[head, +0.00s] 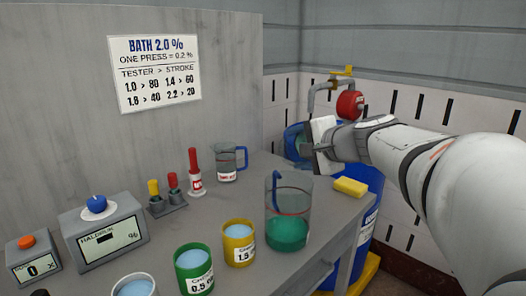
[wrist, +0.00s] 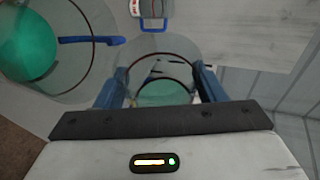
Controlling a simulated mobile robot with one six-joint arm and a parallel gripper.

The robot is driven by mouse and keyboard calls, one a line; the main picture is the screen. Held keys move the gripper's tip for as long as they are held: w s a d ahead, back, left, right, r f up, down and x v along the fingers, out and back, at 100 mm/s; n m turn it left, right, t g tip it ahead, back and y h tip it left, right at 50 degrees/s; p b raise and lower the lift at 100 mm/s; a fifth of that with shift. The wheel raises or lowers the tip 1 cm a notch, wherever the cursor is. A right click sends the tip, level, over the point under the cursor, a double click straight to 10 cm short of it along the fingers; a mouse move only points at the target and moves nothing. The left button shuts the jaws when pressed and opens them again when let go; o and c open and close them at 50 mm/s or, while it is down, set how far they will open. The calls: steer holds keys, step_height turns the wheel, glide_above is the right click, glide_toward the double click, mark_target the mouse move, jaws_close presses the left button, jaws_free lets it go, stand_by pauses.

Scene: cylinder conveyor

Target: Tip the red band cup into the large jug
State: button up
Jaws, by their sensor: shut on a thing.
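The large jug (head: 288,205) is clear with a blue handle, stands upright on the bench's right part and holds green liquid. In the wrist view the large jug (wrist: 75,75) is at the left. My gripper (wrist: 158,85) has blue fingers shut on a clear cup with a dark red band (wrist: 160,56), which has green liquid (wrist: 163,93) in it. In the head view my gripper (head: 301,141) is above and behind the large jug, and mostly hides the cup. The cup looks apart from the jug; its exact tilt is hard to tell.
A green cup (head: 194,270) and a yellow cup (head: 238,244) stand left of the large jug. A yellow sponge (head: 350,187) lies at the right edge; a blue barrel (head: 370,213) stands beyond.

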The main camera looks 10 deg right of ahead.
steer(key=shift+s+a+r+n+t+b, duration=0.25)
steer(key=shift+n+t+b, duration=0.2)
steer(key=shift+b, duration=1.05)
steer(key=shift+w+d, duration=0.1)
stand_by(0.6)
steer(key=p, duration=0.2)
steer(key=shift+w+d+r+m+g+p, duration=0.1)
steer(key=shift+w+r+m+g+p, duration=0.1)
steer(key=shift+m+g+p, duration=0.15)
steer(key=p, duration=0.1)
steer(key=m+g+p, duration=0.1)
steer(key=p, duration=0.1)
steer(key=shift+w+d+f+y, duration=0.15)
steer(key=shift+d+y, duration=0.1)
steer(key=shift+y, duration=0.05)
steer(key=shift+w+d+f+m+p, duration=0.1)
steer(key=shift+w+f+m+p, duration=0.15)
steer(key=shift+p, duration=0.3)
steer(key=shift+s+f, duration=0.1)
steer(key=shift+s, duration=0.05)
steer(key=shift+g+p, duration=0.3)
